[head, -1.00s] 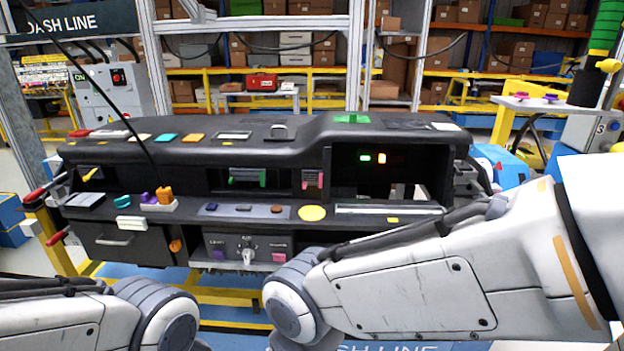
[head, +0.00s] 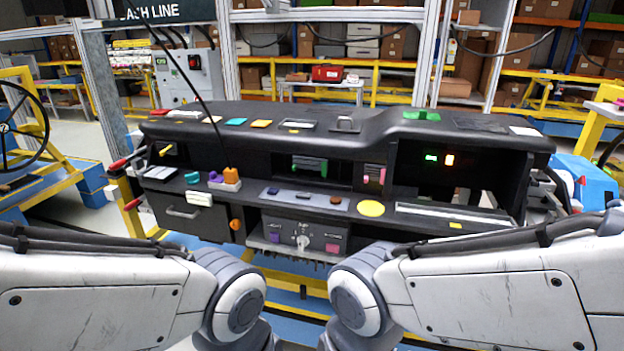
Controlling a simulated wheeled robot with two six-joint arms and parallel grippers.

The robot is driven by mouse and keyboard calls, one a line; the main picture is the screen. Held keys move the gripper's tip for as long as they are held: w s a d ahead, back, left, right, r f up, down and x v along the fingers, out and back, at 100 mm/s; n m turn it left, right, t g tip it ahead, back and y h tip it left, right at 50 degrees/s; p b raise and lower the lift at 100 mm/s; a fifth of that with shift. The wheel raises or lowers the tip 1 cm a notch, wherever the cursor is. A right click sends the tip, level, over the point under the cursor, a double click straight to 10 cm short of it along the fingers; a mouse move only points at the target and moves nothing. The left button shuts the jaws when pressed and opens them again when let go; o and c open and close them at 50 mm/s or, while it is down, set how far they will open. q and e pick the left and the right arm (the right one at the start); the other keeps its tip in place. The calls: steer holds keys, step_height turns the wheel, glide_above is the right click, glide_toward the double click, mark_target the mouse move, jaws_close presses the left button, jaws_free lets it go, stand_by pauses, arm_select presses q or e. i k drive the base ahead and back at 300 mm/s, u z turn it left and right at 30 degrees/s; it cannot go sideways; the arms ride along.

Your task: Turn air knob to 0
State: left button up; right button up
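The black dashboard module (head: 230,160) stands ahead of me in the head view. Low on its front is a grey control panel (head: 322,238) with a light knob (head: 302,237) in the middle, a purple block on its left and a pink block on its right. The knob seems to point roughly upright, but its markings are too small to read. My left and right arms come in from the lower corners, below the panel. Both grippers are out of the picture, so their state is hidden.
An orange round knob (head: 236,224) sits left of the panel beside a drawer (head: 186,215). A shelf above holds small coloured parts and a yellow disc (head: 371,208). A yellow frame runs under the module. A steering wheel (head: 12,128) stands at far left.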

mark_target(303, 240)
steer(key=k, duration=0.5)
steer(key=u, duration=1.85)
steer(key=i, duration=1.15)
steer(key=z, duration=1.9)
